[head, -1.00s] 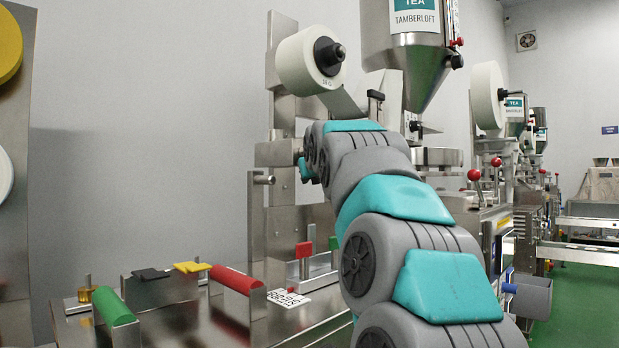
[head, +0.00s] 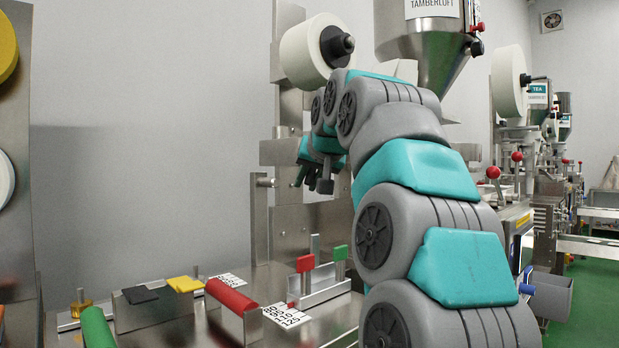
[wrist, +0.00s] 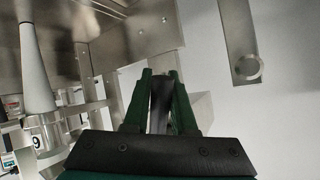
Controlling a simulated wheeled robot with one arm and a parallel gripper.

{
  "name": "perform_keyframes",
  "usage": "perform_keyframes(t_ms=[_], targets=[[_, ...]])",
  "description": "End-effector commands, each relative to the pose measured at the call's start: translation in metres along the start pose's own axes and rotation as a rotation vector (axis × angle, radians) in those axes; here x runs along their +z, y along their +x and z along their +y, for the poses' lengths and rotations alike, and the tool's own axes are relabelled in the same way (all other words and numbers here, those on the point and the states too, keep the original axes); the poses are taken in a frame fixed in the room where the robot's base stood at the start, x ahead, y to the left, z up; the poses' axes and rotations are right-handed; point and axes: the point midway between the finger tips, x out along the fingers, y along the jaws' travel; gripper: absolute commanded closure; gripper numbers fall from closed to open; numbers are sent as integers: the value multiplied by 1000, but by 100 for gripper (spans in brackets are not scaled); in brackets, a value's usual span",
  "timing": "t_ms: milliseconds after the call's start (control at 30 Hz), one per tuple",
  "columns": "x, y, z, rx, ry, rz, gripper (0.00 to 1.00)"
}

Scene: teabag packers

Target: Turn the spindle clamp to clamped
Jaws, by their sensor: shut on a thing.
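My gripper (head: 316,184) is below the white roll (head: 306,56), in front of the metal upright, with its fingers pointing down. In the wrist view my gripper (wrist: 162,74) has its two green fingers on either side of a dark bar (wrist: 160,108) and is shut on it. I cannot tell from these views whether this bar is the spindle clamp's handle. The black spindle end (head: 338,45) sticks out of the roll. No clamp position can be read, and part of the machine is hidden behind my arm.
A steel hopper (head: 433,50) stands behind my arm. The low bench holds a red roller (head: 231,295), a green roller (head: 97,327), printed cards and upright red (head: 305,263) and green (head: 340,252) tags. A metal post (head: 260,215) stands left of my gripper. Wall space at left is open.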

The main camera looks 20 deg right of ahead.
Motion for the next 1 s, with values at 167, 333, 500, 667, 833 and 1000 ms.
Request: perform_keyframes(t_ms=[167, 333, 500, 667, 833, 1000], targets=[[0, 0, 0, -2, 5, -2, 100], [0, 0, 0, -2, 4, -1, 100], [0, 0, 0, -2, 4, -1, 64], [0, 0, 0, -2, 3, -1, 46], [0, 0, 0, -2, 3, -2, 45], [0, -3, 0, -2, 3, -1, 45]])
